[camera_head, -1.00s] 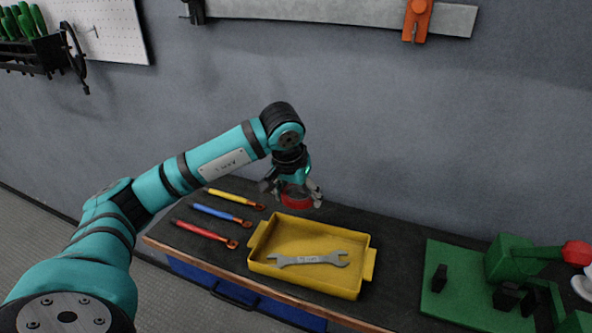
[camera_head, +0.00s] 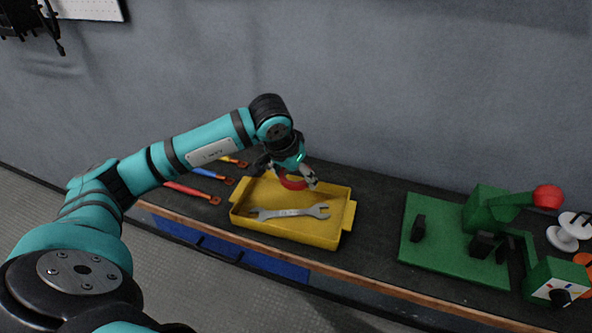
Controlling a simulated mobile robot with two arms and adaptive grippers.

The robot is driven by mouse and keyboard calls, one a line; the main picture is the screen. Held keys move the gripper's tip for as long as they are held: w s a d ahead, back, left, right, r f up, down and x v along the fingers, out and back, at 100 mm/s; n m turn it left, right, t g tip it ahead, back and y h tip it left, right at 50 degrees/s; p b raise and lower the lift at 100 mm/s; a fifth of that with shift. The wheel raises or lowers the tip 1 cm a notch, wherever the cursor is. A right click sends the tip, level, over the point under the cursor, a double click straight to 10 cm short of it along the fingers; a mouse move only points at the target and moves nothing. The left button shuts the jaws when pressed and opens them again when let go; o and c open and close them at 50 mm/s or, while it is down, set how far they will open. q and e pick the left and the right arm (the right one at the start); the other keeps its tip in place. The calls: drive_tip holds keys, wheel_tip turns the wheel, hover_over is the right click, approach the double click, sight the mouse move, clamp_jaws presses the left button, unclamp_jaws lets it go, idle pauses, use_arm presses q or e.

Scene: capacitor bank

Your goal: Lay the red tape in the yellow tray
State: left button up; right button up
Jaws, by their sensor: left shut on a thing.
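The red tape (camera_head: 293,184) is a red ring held between the fingers of my left gripper (camera_head: 290,178), which is shut on it. The gripper points down over the back part of the yellow tray (camera_head: 343,231). The tape appears to be above the tray floor; I cannot tell whether it touches it. The tray stands on the dark bench and holds a grey double-ended wrench (camera_head: 290,212) along its front. Part of the tape is hidden by the fingers. My right gripper is not in view.
Red (camera_head: 192,193), blue (camera_head: 208,174) and yellow (camera_head: 233,161) handled cables or tools lie left of the tray, partly behind my arm. A green fixture (camera_head: 450,240) with a red knob (camera_head: 547,197) stands right. A white spool (camera_head: 568,232) is at far right. Bench between tray and fixture is clear.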

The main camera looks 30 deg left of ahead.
sight(299, 198)
use_arm(q)
wheel_tip(299, 198, down, 2)
drive_tip(key=shift+f+b, duration=0.2)
drive_tip(key=shift+b, duration=0.3)
drive_tip(key=shift+f+b, duration=0.65)
drive_tip(key=shift+b, duration=0.1)
drive_tip(key=shift+f+b, duration=1)
drive_tip(key=shift+b, duration=0.05)
drive_tip(key=o, duration=1.2)
